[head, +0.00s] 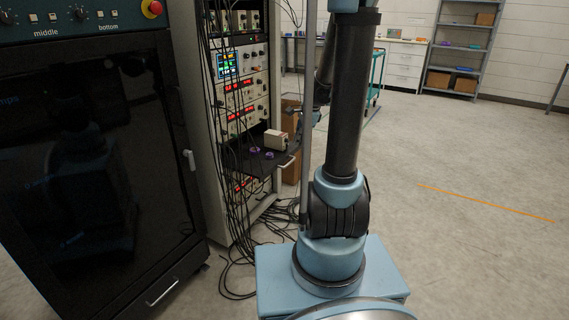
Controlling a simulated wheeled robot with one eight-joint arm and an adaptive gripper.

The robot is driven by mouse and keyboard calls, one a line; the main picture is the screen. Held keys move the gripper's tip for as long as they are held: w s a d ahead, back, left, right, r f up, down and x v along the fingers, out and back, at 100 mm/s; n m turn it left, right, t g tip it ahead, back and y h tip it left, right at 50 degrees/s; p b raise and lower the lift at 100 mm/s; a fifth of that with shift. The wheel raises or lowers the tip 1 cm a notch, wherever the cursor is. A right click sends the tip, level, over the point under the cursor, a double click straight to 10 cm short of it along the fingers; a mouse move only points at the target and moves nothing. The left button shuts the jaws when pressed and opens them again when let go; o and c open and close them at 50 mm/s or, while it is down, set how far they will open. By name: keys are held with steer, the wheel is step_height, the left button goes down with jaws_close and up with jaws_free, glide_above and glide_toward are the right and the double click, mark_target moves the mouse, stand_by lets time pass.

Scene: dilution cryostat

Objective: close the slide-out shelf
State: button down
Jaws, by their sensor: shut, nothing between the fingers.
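The slide-out shelf (262,168) is a dark flat tray in the instrument rack. It sticks out of the rack front to the right, with a pale handle (287,162) at its front edge. A small beige box (276,140) and small purple items (262,153) are on it. My arm rises in front and bends down behind its own upright link. My gripper (298,146) is a small dark shape near the shelf's front end, partly hidden by my arm and a grey post. It looks shut and empty; whether it touches the shelf cannot be told.
The rack (212,150) holds lit instruments, and black cables (235,215) hang down its front onto the floor. A dark glass-doored cabinet (90,170) stands at the left. A cardboard box (291,115) is behind the shelf. The floor at the right (470,240) is clear.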

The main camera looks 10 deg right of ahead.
mark_target(285, 166)
steer(key=w+d+f+m+y, duration=0.1)
steer(key=w+d+f+m, duration=0.1)
steer(key=w+f+m, duration=0.9)
steer(key=shift+w+a+f+n, duration=0.45)
steer(key=shift+w+a+f, duration=0.5)
steer(key=shift+w+f, duration=0.35)
steer(key=shift+w+a+f+n, duration=0.4)
steer(key=shift+w+a+f, duration=0.6)
steer(key=shift+f, duration=0.55)
steer(key=shift+w+a+f+n, duration=0.45)
steer(key=shift+w+a+f, duration=0.45)
steer(key=shift+w+f, duration=0.45)
